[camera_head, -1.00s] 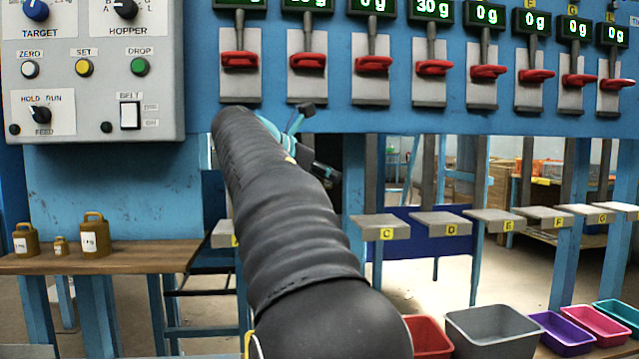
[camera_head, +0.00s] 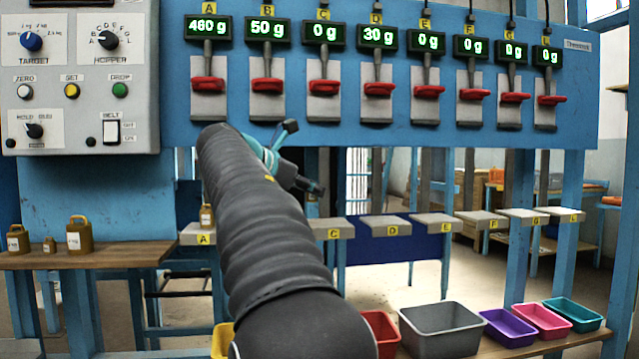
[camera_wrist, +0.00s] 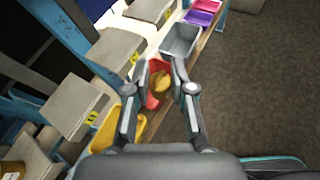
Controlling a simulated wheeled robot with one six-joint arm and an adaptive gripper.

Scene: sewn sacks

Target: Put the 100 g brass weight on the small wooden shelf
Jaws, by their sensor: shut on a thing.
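My gripper (camera_wrist: 168,72) is in the wrist view, its two fingers closed in on a small brass-coloured thing (camera_wrist: 161,82), which looks like a brass weight. Its marking cannot be read. The gripper is above the row of bins and beside the hanging pans. The small wooden shelf (camera_head: 130,256) is at the left of the head view. On it stand three brass weights: a medium one (camera_head: 18,239), a tiny one (camera_head: 49,245) and a larger one (camera_head: 79,236).
Another brass weight (camera_head: 207,216) stands on pan A (camera_head: 190,232). Further pans, such as pan C (camera_head: 330,230), stick out in a row to the right. Below are bins: yellow (camera_wrist: 125,130), red (camera_head: 382,335), grey (camera_head: 440,328) and others. The control box (camera_head: 80,80) hangs above the shelf.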

